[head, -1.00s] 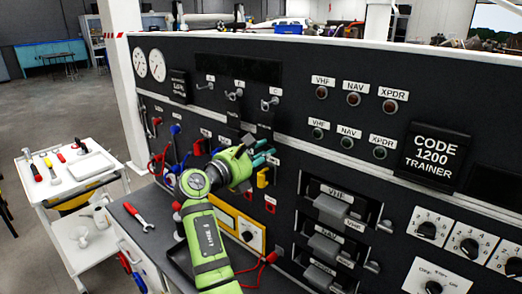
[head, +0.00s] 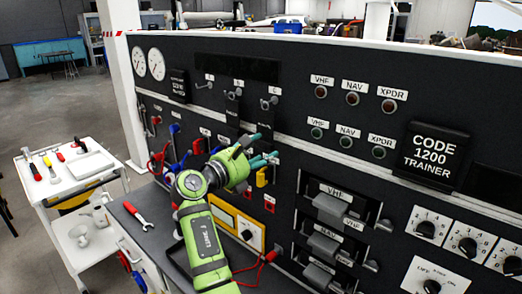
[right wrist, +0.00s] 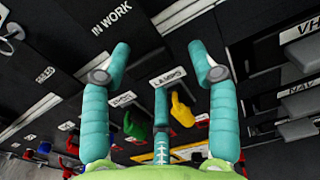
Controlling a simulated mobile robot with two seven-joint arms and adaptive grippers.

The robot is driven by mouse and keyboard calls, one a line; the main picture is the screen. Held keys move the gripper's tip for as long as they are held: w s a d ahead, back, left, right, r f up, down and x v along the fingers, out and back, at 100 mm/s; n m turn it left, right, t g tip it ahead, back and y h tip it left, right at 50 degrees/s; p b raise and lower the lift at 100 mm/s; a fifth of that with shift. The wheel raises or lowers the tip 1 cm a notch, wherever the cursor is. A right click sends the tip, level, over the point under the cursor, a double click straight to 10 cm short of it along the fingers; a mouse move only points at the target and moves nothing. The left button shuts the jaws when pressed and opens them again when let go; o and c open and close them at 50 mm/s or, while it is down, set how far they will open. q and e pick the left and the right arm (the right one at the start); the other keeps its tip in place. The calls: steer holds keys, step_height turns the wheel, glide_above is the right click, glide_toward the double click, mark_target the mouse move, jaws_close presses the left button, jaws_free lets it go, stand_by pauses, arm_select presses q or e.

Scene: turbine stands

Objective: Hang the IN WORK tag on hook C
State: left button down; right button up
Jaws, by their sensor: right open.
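The black IN WORK tag (right wrist: 108,20) shows at the upper left of the right wrist view, with white lettering. My right gripper (head: 266,148) is below hook C, in front of the panel. In the right wrist view its teal fingers (right wrist: 160,75) are spread and empty, with the tag beyond them to the left. My left gripper is not in view.
Yellow (right wrist: 181,110) and green (right wrist: 134,126) switch handles stick out of the panel beyond the fingers. Radio units (head: 328,209) protrude at the right. A red wrench (head: 136,214) lies on the bench, and a white tool cart (head: 66,183) stands left.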

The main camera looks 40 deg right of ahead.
steer(key=a+p, duration=0.2)
steer(key=a, duration=0.4)
steer(key=shift+s+a, duration=0.2)
steer(key=shift+s, duration=0.05)
stand_by(0.5)
